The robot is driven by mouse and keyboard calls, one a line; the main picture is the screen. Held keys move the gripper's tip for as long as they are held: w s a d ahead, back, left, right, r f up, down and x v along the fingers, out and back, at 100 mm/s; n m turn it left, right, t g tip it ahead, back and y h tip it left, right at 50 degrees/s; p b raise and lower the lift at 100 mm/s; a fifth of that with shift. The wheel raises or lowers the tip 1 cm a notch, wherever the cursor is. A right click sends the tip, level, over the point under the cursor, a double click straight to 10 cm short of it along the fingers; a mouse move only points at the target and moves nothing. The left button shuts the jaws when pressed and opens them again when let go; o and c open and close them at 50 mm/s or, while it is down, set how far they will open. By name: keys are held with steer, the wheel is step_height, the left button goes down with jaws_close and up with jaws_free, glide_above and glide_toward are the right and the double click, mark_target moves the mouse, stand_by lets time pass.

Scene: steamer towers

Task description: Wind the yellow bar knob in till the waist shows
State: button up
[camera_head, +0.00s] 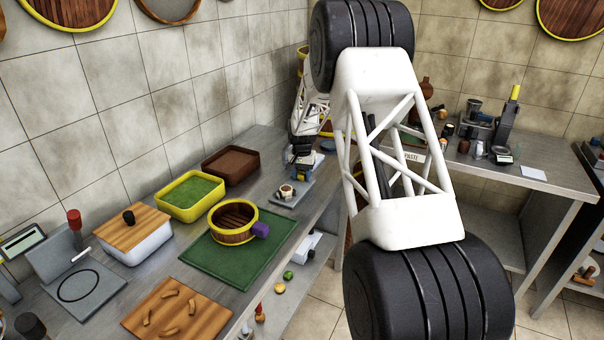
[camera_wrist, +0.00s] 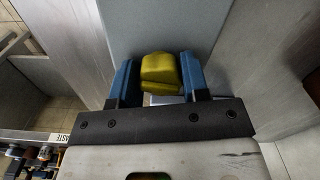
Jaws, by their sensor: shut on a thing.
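The yellow bar knob (camera_wrist: 158,70) sits between my gripper's two blue fingers (camera_wrist: 157,82) in the wrist view. The fingers are shut on it, one on each side. A lower yellow part shows just below the knob's block, and a pale strip lies beneath it. Whether a waist shows on the knob's shaft cannot be told. In the head view my gripper (camera_head: 303,167) is small and far off, at the back end of the left counter, and my arm hides much around it. The knob is too small there to make out clearly.
A small grey-based device (camera_head: 290,192) stands just in front of my gripper. Yellow-rimmed green tray (camera_head: 190,208), brown tray (camera_head: 231,173) and a steamer basket (camera_head: 220,237) on a green mat (camera_head: 270,265) are on the counter. A second bench (camera_head: 545,180) is at right.

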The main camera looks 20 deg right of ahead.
steer(key=shift+m, duration=2.1)
steer(key=m, duration=0.3)
steer(key=shift+m, duration=0.7)
steer(key=m, duration=0.3)
steer(key=shift+f, duration=0.1)
steer(key=shift+f+m, duration=0.1)
steer(key=shift+m, duration=2.2)
steer(key=o, duration=0.9)
steer(key=shift+o, duration=0.2)
